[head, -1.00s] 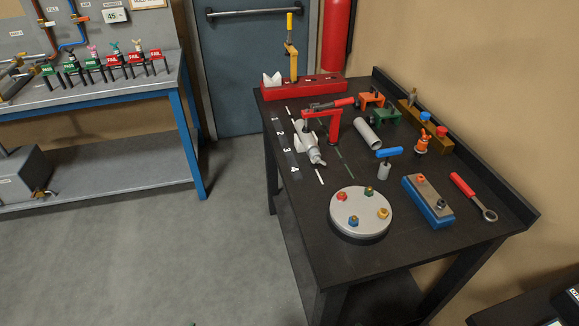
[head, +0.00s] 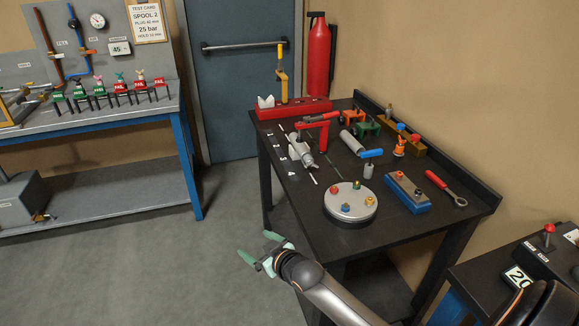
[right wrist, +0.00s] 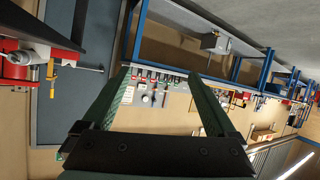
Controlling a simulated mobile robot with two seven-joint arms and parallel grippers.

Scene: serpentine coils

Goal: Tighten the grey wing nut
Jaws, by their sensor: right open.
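I cannot make out the grey wing nut for sure at this size. A blue block (head: 407,205) with a grey top plate stands on the black table (head: 300,215); it carries an orange nut (head: 399,175) and a dark grey fastener (head: 418,192) whose shape is too small to tell. My right gripper (head: 259,247) is open and empty, its green fingers spread over the floor, in front of and left of the table. In the right wrist view the open gripper (right wrist: 160,76) has nothing between its fingers. My left gripper is not in view.
A round grey plate (head: 336,209) with several coloured nuts, a red clamp arm (head: 323,138), a blue-handled tool (head: 371,153) and a red-handled wrench (head: 440,182) are on the table. A second dark bench (head: 480,270) stands at right. The floor (head: 130,265) at left is clear.

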